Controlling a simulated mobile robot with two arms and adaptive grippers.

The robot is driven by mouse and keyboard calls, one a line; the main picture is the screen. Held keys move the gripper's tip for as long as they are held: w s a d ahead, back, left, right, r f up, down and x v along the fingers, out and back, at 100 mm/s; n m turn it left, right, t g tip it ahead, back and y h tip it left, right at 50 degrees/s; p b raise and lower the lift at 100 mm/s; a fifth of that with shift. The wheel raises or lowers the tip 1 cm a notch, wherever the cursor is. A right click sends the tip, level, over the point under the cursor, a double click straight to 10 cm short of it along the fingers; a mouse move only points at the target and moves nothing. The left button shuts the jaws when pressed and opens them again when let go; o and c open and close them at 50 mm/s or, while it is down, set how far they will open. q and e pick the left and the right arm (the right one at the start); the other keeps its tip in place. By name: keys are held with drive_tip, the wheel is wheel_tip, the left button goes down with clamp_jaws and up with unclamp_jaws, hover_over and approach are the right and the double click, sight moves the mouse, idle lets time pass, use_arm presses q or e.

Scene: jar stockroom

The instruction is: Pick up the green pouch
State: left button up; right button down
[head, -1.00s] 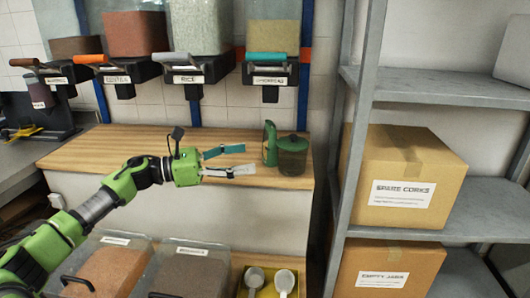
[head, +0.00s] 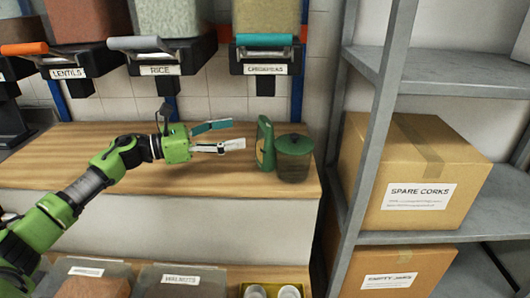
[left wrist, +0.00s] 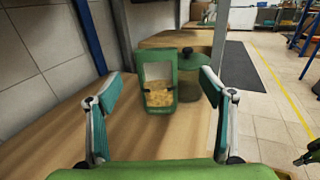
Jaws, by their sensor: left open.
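The green pouch (head: 265,144) stands upright on the wooden counter, just beyond my left gripper's fingertips. In the left wrist view the pouch (left wrist: 159,80) shows a clear window with yellowish contents and lies between the lines of the two fingers, ahead of them. My left gripper (head: 238,134) is open and empty, pointing right toward the pouch. In the left wrist view its fingers (left wrist: 157,85) are spread wide on both sides. No finger visibly touches the pouch.
A green-lidded jar (head: 294,158) stands right beside the pouch, on its far side from my gripper. Dispensers for rice (head: 160,55) and chickpeas (head: 265,55) hang above the counter (head: 150,180). A grey shelf with a spare corks box (head: 415,190) stands at the right.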

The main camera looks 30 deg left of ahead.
sight(261, 127)
use_arm(q)
drive_tip(key=p+x, duration=0.1)
drive_tip(key=x, duration=0.4)
drive_tip(key=shift+w, duration=0.1)
drive_tip(key=shift+w+a+p+x, duration=0.15)
drive_tip(key=shift+p+x, duration=0.1)
drive_tip(key=shift+x, duration=1)
drive_tip(key=shift+w+a+p+x, duration=0.1)
drive_tip(key=shift+p+x, duration=0.1)
drive_tip(key=shift+x, duration=1.1)
drive_tip(key=shift+f, duration=0.1)
drive_tip(key=c, duration=1.8)
use_arm(e)
drive_tip(key=s+f, duration=0.4)
drive_tip(key=f, duration=0.1)
drive_tip(key=shift+d+f, duration=0.25)
